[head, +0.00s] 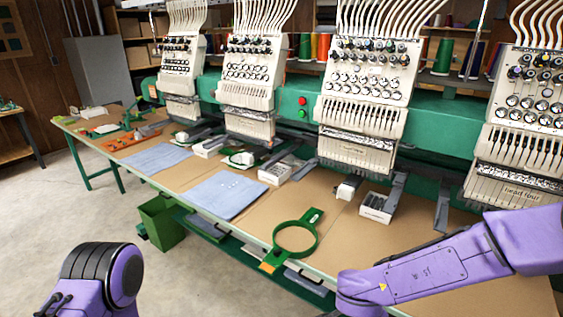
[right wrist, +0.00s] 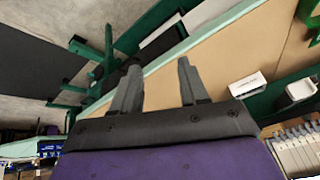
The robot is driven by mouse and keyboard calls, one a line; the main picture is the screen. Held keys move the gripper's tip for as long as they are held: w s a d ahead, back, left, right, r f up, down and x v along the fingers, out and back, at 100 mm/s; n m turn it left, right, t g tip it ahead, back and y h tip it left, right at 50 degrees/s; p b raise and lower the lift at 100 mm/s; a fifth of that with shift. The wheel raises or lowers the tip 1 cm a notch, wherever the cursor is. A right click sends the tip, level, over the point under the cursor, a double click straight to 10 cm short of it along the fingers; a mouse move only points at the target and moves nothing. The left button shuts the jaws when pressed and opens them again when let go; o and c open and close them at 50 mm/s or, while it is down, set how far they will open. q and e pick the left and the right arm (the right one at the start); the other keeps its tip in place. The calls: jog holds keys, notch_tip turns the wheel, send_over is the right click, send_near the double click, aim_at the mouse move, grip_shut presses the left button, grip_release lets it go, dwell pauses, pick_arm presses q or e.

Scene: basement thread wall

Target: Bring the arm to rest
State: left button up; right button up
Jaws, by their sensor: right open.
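My right arm (head: 420,275) comes in from the right in the head view and reaches over the front right part of the table. Its forearm lies low across the tabletop's picture area, and its hand is cut off at the bottom edge. The right wrist view shows the right gripper (right wrist: 155,85) with its two grey fingers apart and nothing between them. The table's front edge runs diagonally behind the fingers there. My left arm (head: 100,275) shows at the lower left as a bent purple link. Its gripper is out of view.
The long brown table (head: 375,235) holds a green hoop (head: 313,215) near its front edge, a folded blue cloth (head: 222,195) and small white boxes (head: 376,207). Several embroidery heads (head: 368,80) stand along the back. A green bin (head: 162,222) is by the table front. Floor is free at left.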

jog(key=s+d+f+n+t+b, duration=0.1)
jog(key=s+d+f, duration=0.25)
jog(key=f, duration=0.45)
jog(key=s+d+f+n+t+b, duration=0.1)
jog(key=s+d+f+b, duration=0.15)
jog(key=s+f, duration=0.35)
jog(key=s+d+f+n+g+b, duration=0.1)
jog(key=s+d+f+n+g, duration=0.1)
jog(key=s+f, duration=0.8)
jog(key=s+d+n, duration=0.1)
jog(key=s+d, duration=0.1)
jog(key=s, duration=0.2)
jog(key=shift+s+d+f+n+g, duration=0.2)
jog(key=shift+d+n+g, duration=0.1)
jog(key=shift+n, duration=0.1)
